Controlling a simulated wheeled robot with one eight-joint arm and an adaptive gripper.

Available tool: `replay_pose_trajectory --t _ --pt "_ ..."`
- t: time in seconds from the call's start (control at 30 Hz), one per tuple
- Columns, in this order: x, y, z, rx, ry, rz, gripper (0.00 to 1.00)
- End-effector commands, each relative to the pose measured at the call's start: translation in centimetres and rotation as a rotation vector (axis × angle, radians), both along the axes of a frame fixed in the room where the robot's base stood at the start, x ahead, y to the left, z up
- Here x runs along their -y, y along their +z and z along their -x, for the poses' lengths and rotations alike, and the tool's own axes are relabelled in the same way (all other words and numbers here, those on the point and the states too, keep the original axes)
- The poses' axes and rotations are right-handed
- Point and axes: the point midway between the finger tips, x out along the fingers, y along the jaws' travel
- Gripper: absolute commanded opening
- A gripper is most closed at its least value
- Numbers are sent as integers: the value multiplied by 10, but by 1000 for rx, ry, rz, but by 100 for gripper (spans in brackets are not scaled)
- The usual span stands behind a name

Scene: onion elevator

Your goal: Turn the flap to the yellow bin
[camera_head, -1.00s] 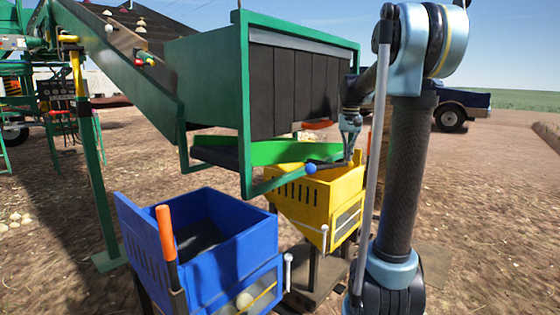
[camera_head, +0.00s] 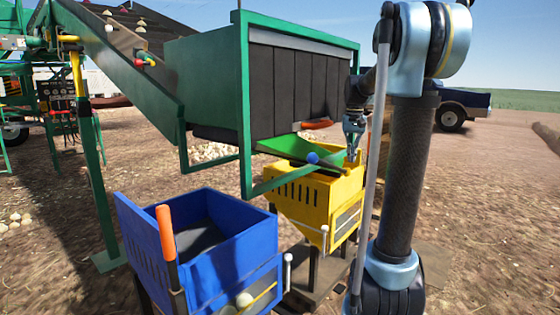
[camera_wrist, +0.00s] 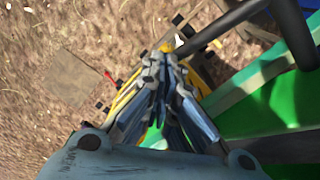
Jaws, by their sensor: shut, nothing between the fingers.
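The green flap (camera_head: 290,146) hangs under the green chute box, and its right end slopes down toward the yellow bin (camera_head: 318,196). A blue ball (camera_head: 313,158) shows at the front of the flap. My gripper (camera_head: 352,155) is above the yellow bin's back right, just right of the flap. It looks apart from the blue ball. In the wrist view my gripper (camera_wrist: 166,50) is shut and empty, with part of the yellow bin (camera_wrist: 125,100) beneath it and a green surface (camera_wrist: 255,110) to its right. The flap's far side is hidden.
The green chute box (camera_head: 210,80) with dark strips overhangs the flap. A green frame bar (camera_head: 290,180) crosses before the yellow bin.

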Motion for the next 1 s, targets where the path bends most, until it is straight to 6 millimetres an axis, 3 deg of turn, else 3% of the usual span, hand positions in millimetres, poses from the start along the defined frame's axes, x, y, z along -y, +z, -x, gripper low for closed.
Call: replay_pose_trajectory --t 0.5,0.87,1.0 --pt "27 33 19 0 -2 0 0" --pt "28 35 21 0 0 0 0" --pt "26 31 33 5 3 1 0"
